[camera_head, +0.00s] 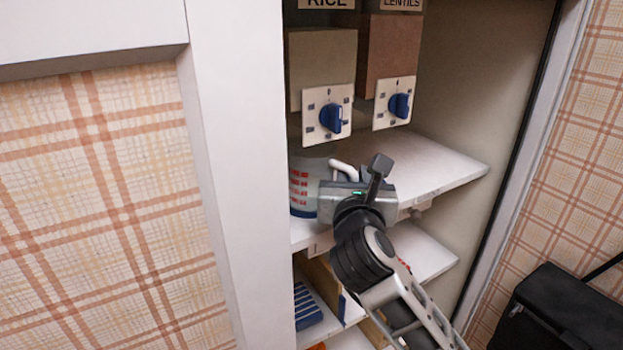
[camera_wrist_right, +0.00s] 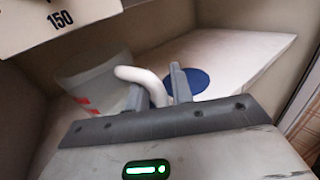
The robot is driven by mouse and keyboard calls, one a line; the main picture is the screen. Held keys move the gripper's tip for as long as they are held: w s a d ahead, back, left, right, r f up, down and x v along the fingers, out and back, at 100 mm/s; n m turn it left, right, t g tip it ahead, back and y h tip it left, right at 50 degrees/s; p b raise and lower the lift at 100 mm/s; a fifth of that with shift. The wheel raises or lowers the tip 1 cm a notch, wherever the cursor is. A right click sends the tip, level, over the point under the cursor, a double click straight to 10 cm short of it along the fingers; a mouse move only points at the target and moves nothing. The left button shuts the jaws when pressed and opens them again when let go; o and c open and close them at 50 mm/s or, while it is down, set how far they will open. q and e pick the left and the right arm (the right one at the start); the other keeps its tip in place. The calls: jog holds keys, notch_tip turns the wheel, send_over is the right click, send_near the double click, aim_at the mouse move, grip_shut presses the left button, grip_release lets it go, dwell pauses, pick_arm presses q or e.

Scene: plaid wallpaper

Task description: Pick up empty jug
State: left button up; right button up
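The jug (camera_head: 303,188) is clear with red markings and stands on the white shelf, partly hidden by the cabinet's front post. Its white handle (camera_head: 344,168) points right toward my right gripper (camera_head: 372,178). In the right wrist view the jug (camera_wrist_right: 92,88) stands left of the fingers. Its handle (camera_wrist_right: 138,75) reaches in between the two fingers of the right gripper (camera_wrist_right: 160,90). The fingers are apart, with space visible beside the handle. Whether either finger touches it I cannot tell. No contents show in the visible part of the jug. My left gripper is out of view.
Above the shelf (camera_head: 450,168) hang rice and lentils dispensers with blue knobs (camera_head: 331,117) (camera_head: 399,105). A blue disc (camera_wrist_right: 188,80) lies on the shelf. The white post (camera_head: 235,150) borders the opening on the left. A black case (camera_head: 560,310) stands at lower right.

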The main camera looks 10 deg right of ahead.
jog(key=shift+s, duration=0.1)
grip_shut()
jog(key=shift+r, duration=0.15)
